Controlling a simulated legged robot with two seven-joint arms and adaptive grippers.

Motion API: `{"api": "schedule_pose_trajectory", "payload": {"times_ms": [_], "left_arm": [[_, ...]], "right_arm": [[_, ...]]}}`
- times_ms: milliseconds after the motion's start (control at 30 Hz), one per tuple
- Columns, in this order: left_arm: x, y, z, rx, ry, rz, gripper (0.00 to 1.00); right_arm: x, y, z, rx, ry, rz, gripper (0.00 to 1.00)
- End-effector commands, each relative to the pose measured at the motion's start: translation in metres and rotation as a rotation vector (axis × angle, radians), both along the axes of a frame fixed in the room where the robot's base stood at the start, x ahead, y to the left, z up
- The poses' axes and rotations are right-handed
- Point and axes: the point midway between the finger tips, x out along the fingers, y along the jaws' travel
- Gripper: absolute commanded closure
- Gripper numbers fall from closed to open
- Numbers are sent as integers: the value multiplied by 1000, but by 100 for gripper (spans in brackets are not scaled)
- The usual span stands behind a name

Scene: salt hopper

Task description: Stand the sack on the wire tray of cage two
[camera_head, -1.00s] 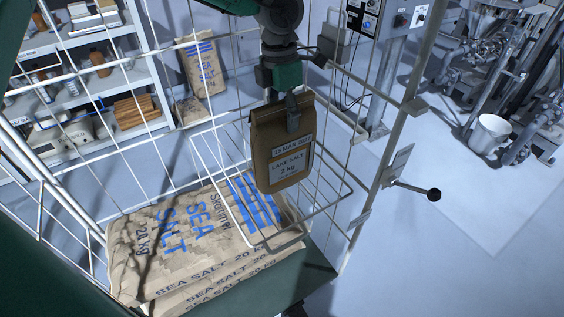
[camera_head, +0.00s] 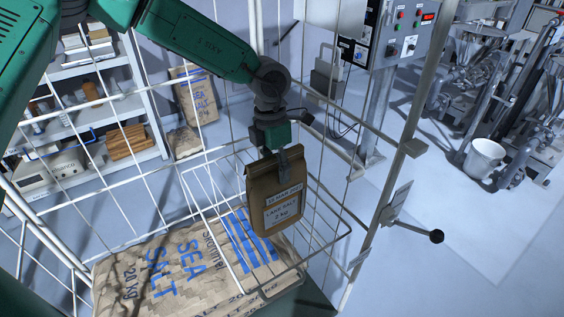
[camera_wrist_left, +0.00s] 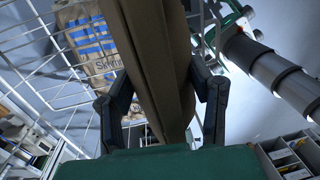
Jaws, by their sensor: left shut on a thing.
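In the left wrist view the sack (camera_wrist_left: 157,60) runs between both fingers (camera_wrist_left: 160,100). The white wire tray (camera_head: 340,222) hangs on the cage wall around and below the sack. I cannot tell whether the sack's base touches the tray wires. The wire cage (camera_head: 398,185) has a post and a latch handle on the right. My right gripper is not in view.
Large sea salt sacks (camera_head: 190,265) lie stacked below the tray. A shelf unit (camera_head: 110,95) stands behind left, with another salt sack (camera_head: 195,95) beside it. A control box (camera_head: 392,35), a white bucket (camera_head: 484,158) and machinery are at the right. Open floor (camera_head: 480,250) lies right of the cage.

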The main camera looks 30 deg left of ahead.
Motion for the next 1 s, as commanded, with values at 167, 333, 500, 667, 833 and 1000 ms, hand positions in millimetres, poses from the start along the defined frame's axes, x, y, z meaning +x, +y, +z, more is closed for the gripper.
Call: {"api": "schedule_pose_trajectory", "payload": {"times_ms": [167,333,500,667,833,1000], "left_arm": [[2,-7,-15,4,-3,-3,100],[2,-12,-27,8,-6,-4,100],[2,-9,-28,4,-6,-3,100],[2,-4,-31,0,-5,-2,100],[0,0,-35,1,2,-1,32],[1,-3,-35,5,3,-2,32]], "right_arm": [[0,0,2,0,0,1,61],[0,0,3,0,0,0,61],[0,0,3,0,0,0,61],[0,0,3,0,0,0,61],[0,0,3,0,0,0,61],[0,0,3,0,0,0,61]]}}
